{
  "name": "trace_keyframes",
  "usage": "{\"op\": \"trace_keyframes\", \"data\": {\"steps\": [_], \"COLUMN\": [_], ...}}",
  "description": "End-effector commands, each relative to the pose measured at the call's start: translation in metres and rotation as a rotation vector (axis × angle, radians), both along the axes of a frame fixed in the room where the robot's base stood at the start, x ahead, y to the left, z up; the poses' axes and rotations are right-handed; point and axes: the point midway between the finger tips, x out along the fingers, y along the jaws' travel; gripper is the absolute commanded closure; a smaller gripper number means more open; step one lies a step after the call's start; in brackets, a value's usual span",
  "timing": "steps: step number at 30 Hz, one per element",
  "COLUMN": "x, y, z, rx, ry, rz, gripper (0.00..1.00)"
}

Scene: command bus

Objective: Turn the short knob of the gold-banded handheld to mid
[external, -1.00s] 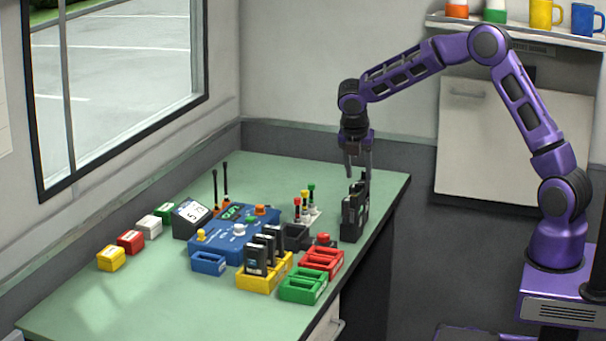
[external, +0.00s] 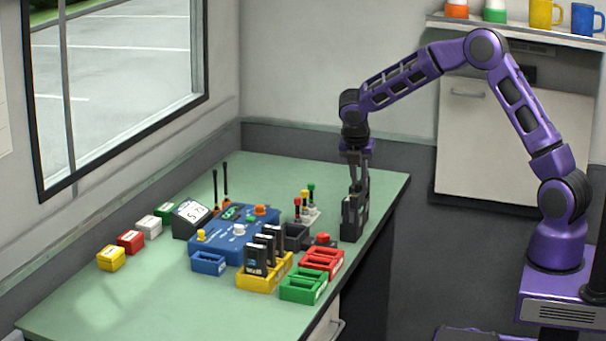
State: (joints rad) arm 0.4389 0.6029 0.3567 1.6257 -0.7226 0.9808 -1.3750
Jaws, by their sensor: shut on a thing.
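My gripper (external: 359,184) points down at the right edge of the green table. It is shut at the top of a black handheld (external: 351,219) standing upright in a dark holder there, on what seems to be its knob. The fingers hide the knob, so its setting cannot be read, and no gold band can be made out at this size. Several more black handhelds (external: 256,259) stand upright in the yellow charger (external: 252,283) at the front; their bands are also too small to tell.
A blue console (external: 213,246) with knobs sits mid-table. Red (external: 333,268) and green (external: 300,294) empty holders stand at the front right. Small knobbed sticks (external: 304,205) stand close left of my gripper. A screen (external: 190,213) and coloured boxes (external: 131,239) are at left. The front left is clear.

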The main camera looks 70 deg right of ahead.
Motion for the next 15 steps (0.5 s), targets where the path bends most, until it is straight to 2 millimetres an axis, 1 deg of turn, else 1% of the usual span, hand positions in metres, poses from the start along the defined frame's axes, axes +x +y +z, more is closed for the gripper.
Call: {"op": "trace_keyframes", "data": {"steps": [5, 11, 15], "x": [0.0006, 0.0020, 0.0017], "y": [0.0006, 0.0009, 0.0003], "z": [0.0016, 0.0016, 0.0001], "rx": [0.001, 0.001, 0.001], "ry": [0.000, 0.000, -0.001], "rz": [-0.015, -0.127, -0.131], "gripper": [1.00, 1.00, 1.00]}}
